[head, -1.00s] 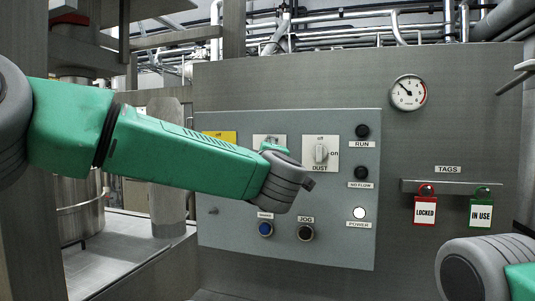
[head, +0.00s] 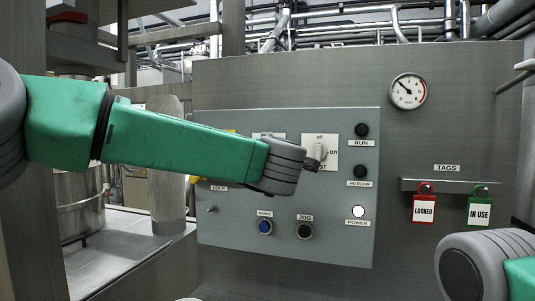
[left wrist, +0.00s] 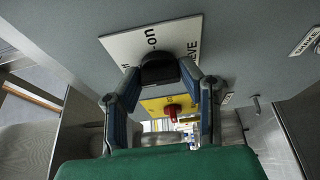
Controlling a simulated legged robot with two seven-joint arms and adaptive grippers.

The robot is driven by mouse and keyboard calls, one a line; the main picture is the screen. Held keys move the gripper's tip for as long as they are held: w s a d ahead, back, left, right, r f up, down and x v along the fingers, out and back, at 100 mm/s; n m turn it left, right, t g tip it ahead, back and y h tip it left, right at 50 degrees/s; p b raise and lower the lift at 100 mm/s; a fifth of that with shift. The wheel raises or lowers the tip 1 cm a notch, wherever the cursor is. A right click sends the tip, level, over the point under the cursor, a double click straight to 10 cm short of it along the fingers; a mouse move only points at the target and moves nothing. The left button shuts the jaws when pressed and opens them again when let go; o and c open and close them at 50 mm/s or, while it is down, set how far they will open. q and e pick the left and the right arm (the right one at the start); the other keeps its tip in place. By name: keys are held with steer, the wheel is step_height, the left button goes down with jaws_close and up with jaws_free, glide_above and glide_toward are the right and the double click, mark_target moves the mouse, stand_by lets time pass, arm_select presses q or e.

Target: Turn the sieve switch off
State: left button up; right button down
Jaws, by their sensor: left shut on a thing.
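The sieve switch has a white plate (left wrist: 150,42) with "on" and part of the word "SIEVE" showing in the left wrist view. Its dark knob (left wrist: 160,68) sits between the two fingers of my left gripper (left wrist: 160,78), which is shut on it. I cannot tell which way the knob points. In the head view only the top strip of the sieve plate (head: 268,135) shows above my left wrist; the knob and fingers are hidden behind that wrist. My right gripper is out of view; only part of that arm shows at lower right.
The dust switch (head: 319,146) is just right, partly covered by my left wrist. A yellow plate with a red part (left wrist: 172,113) lies beyond the fingers. Blue (head: 265,227) and black (head: 304,231) buttons sit below. Locked (head: 424,208) and in-use (head: 480,212) tags hang at right.

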arm_select(q)
steer(key=shift+f, duration=0.35)
steer(key=o, duration=1.1)
steer(key=shift+w+r, duration=0.1)
steer(key=shift+s+d, duration=0.15)
steer(key=shift+s, duration=1.85)
steer(key=shift+s+d, duration=0.2)
steer(key=shift+s, duration=1.75)
steer(key=shift+s+d, duration=0.15)
steer(key=shift+s, duration=1.85)
